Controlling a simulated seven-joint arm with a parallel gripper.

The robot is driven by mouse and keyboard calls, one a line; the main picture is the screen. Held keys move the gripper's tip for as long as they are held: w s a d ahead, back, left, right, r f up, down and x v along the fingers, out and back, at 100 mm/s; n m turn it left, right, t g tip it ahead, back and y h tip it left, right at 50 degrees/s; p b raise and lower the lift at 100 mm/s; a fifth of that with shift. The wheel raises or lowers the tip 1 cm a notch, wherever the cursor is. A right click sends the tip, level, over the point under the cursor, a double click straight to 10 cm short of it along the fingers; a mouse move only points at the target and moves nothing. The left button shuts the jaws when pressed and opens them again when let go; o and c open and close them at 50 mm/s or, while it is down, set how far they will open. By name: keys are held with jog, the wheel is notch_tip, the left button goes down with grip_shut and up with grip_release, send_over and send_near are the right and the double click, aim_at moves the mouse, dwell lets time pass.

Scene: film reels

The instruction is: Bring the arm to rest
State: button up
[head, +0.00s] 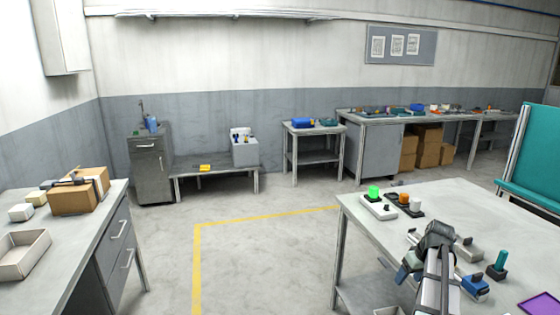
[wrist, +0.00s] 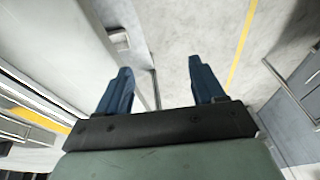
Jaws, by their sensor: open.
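My gripper (wrist: 158,75) shows in the wrist view with its two blue fingers spread apart and nothing between them. Beyond the fingers are the floor with a yellow line and pale furniture surfaces. In the head view my arm reaches up from the bottom edge over the right workbench (head: 370,218). A bluish part of my gripper (head: 406,270) points down to the left near that bench's left edge. My arm hides part of the bench top.
A left table (head: 60,262) bears a cardboard box (head: 80,196) and an open tray (head: 22,258). The floor between is clear.

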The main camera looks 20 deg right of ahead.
jog(key=w+a+f+g, duration=0.1)
jog(key=w+a+f, duration=0.1)
jog(key=a+f, duration=0.35)
jog(key=w+a+f, duration=0.2)
jog(key=a+f, duration=0.1)
jog(key=a, duration=0.5)
jog(key=s+a+f+g, duration=0.15)
jog(key=a+f, duration=0.35)
jog(key=a, duration=0.5)
jog(key=s+a+f+h, duration=0.1)
jog(key=s+a+f, duration=0.3)
jog(key=a, duration=0.5)
jog(key=s+a+f, duration=0.1)
jog(key=a+f, duration=0.5)
jog(key=a, duration=0.4)
jog(key=s+f+g, duration=0.3)
jog(key=s+f, duration=0.7)
jog(key=s, duration=0.5)
jog(key=s+f+g, duration=0.4)
jog(key=s+f, duration=0.6)
jog(key=s, duration=0.5)
jog(key=shift+s+f, duration=0.2)
jog(key=shift+f, duration=0.2)
